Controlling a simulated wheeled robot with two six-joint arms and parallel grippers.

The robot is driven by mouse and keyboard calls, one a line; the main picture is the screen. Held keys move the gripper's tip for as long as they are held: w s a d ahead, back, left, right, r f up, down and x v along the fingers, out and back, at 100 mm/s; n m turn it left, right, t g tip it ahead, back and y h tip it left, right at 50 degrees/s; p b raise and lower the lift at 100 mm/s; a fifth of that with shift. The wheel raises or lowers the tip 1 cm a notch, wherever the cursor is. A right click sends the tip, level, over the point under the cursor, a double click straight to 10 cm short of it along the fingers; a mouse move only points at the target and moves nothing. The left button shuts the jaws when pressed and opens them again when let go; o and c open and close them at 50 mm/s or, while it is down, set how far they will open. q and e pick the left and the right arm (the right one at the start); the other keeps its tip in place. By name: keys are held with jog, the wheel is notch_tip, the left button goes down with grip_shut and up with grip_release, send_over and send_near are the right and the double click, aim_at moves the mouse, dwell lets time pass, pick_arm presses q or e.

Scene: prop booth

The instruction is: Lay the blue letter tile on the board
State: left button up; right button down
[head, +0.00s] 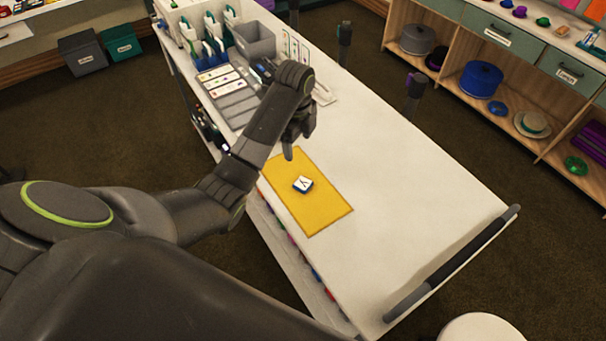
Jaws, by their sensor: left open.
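The blue letter tile (302,185) has a white top with a dark letter and a blue edge. It lies on a flat yellow mat (322,212) on the white table. My left gripper (290,154) is open, above the far end of the mat and apart from the tile. Its fingers are partly hidden by its own wrist. A grey board (240,104) with rows of picture cards lies farther back on the table, partly behind my left arm. My right gripper is out of view.
A grey bin (254,40) and white holders with green-handled items (213,36) stand at the table's far end. A dark rail (452,263) runs along the near right edge. The table right of the mat is clear. Shelves (520,90) stand beyond.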

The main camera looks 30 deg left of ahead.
pick_arm(q)
jog(key=b, duration=1.1)
send_over(300, 182)
notch_tip(300, 182, down, 11)
jog(key=shift+a+f, duration=0.1)
jog(key=shift+f, duration=0.5)
jog(key=shift+w+f+p, duration=0.1)
jog(key=shift+f+p, duration=0.65)
jog(key=shift+f, duration=1.55)
jog(key=c, duration=1.1)
jog(key=shift+r, duration=0.15)
